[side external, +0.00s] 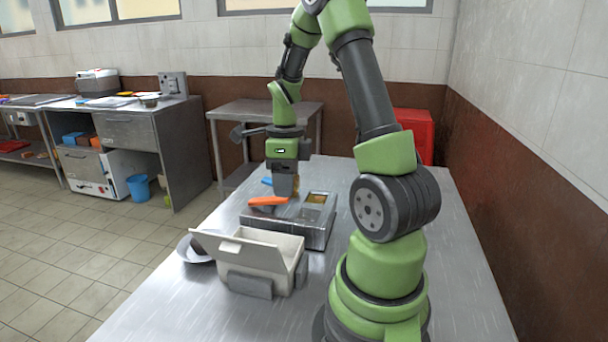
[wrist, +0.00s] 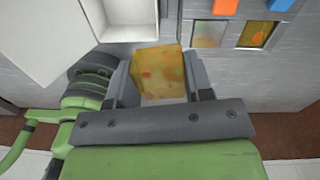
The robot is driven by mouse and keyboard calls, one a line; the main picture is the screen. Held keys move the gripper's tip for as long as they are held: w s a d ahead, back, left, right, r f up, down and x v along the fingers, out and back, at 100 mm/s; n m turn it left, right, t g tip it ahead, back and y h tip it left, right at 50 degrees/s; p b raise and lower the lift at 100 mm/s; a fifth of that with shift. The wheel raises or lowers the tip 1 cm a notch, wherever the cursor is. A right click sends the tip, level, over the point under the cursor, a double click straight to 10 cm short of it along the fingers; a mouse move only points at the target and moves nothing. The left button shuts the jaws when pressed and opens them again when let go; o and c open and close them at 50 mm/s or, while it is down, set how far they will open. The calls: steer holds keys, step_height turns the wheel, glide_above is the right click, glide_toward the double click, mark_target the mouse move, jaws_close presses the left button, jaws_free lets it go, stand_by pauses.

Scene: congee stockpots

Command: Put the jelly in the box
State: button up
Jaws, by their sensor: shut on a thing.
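The jelly (wrist: 160,73) is a translucent yellow-orange block with darker orange bits. In the wrist view it sits between the two grey fingers of my gripper (wrist: 161,82), which is shut on it. In the side view my gripper (side external: 284,190) points down behind the metal container unit, and the jelly is mostly hidden there. The box (side external: 273,246) is white with its lid (side external: 232,250) swung open to the left. It stands nearer the side camera than my gripper. Part of the white box also shows at the upper left of the wrist view (wrist: 131,18).
A metal unit (side external: 318,232) with recessed compartments, some holding yellow-orange jelly, stands between the box and my gripper. The right table side is bare.

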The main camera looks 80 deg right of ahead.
steer(key=a+n, duration=0.1)
steer(key=a, duration=0.5)
steer(key=shift+w+a+f, duration=0.1)
steer(key=shift+a+f, duration=0.05)
steer(key=shift+f, duration=5.65)
steer(key=shift+f, duration=0.2)
steer(key=o, duration=1)
steer(key=shift+c, duration=1.4)
steer(key=shift+r, duration=0.1)
